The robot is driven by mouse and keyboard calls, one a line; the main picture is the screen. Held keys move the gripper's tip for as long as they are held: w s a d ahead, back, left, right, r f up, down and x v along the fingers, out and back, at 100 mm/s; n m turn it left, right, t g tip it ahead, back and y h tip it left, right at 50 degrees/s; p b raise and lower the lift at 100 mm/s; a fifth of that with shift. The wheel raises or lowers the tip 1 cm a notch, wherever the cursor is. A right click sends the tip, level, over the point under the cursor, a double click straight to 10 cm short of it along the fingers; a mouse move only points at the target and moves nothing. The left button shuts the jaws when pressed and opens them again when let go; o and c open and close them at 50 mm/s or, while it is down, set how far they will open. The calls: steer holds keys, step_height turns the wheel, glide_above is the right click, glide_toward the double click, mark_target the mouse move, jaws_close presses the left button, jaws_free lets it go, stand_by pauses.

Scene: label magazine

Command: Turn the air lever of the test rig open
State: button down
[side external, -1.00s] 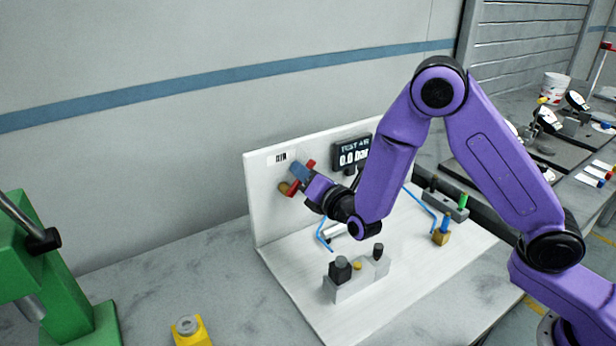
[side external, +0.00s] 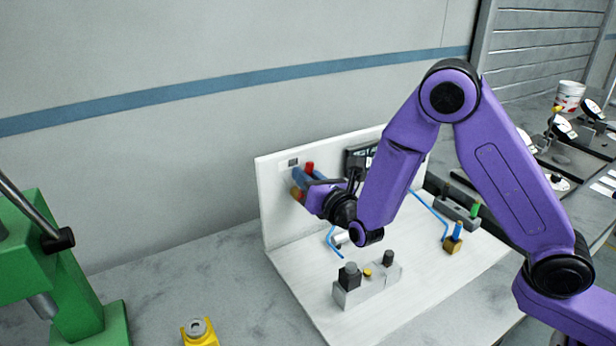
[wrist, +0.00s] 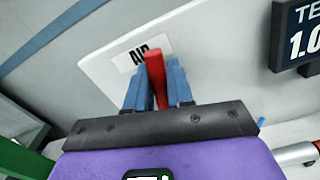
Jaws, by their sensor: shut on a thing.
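The red air lever (wrist: 155,78) stands between the two blue fingers of my gripper (wrist: 153,88) in the wrist view, just below the "AIR" label (wrist: 139,55). My gripper is shut on the lever. In the side view the red lever end (side external: 309,168) shows above the blue fingers, with the brass valve part (side external: 296,192) beside them at the white upright panel (side external: 272,215) of the test rig. The rest of the lever is hidden by the fingers. The pressure display (wrist: 303,32) reads 1.0, cut off at the edge; my arm partly covers it in the side view.
A grey block (side external: 366,288) with black knobs and a yellow button stands on the rig base. A blue hose (side external: 430,213) and a brass fitting (side external: 453,243) are at the right. A green press (side external: 60,280) and yellow part (side external: 198,332) stand left, with bare bench between.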

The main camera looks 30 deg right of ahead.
steer(key=shift+f, duration=0.1)
steer(key=c, duration=1.1)
jaws_free()
steer(key=shift+s, duration=3.8)
